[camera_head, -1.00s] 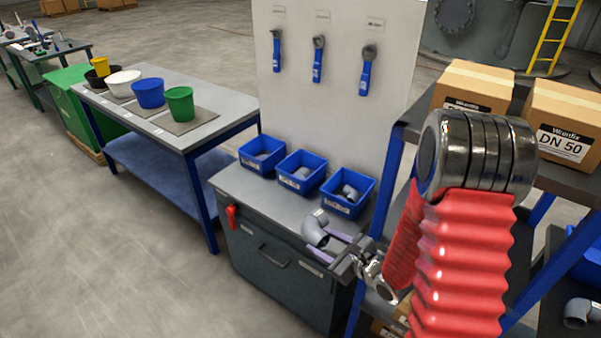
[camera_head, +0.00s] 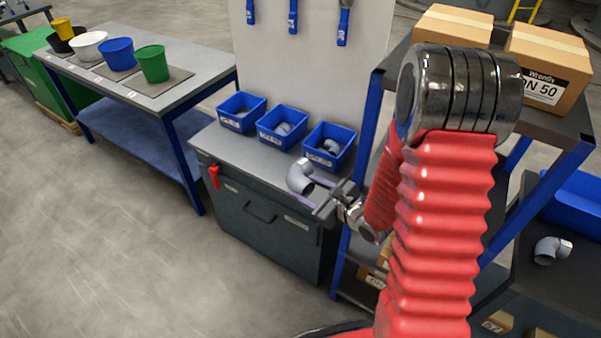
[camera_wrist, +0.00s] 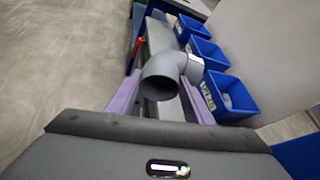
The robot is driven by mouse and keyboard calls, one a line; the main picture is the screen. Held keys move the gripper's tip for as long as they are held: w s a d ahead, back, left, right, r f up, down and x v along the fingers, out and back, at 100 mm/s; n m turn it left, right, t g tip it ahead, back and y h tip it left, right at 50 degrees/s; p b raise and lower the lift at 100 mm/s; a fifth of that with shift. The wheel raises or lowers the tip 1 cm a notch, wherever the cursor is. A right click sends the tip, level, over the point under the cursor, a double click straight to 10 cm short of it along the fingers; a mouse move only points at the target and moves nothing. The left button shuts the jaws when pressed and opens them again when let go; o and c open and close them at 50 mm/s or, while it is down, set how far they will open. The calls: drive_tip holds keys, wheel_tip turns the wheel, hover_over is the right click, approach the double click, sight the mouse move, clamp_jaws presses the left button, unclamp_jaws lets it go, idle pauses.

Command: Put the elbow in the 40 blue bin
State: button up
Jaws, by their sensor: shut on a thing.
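My gripper (camera_head: 318,188) is shut on a grey pipe elbow (camera_head: 299,178), held in front of the cabinet's right end. In the wrist view the elbow (camera_wrist: 163,80) sits between the two lilac fingers, with one open end facing the camera. Three blue bins stand in a row on the cabinet top: a left one (camera_head: 238,125), a middle one (camera_head: 272,138) and a right one (camera_head: 320,160). Each holds some grey fittings. The right bin (camera_wrist: 236,112) is nearest the gripper in the wrist view.
A white board (camera_head: 315,75) with hanging blue-handled tools rises behind the bins. A dark shelf with cartons (camera_head: 545,75) stands at right, with another elbow (camera_head: 552,249) lower down. A table with coloured buckets (camera_head: 153,65) is at left. A red padlock-like item (camera_head: 213,176) hangs on the cabinet.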

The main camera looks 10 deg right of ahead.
drive_tip(key=r, duration=0.3)
drive_tip(key=w+r+m+h, duration=0.1)
drive_tip(key=r, duration=0.3)
drive_tip(key=r+m+h, duration=0.1)
drive_tip(key=r, duration=0.2)
drive_tip(key=shift+w+a+r+t, duration=0.15)
drive_tip(key=shift+w+r+t, duration=0.05)
drive_tip(key=shift+w+t, duration=0.2)
drive_tip(key=shift+r, duration=0.35)
drive_tip(key=shift+s, duration=0.1)
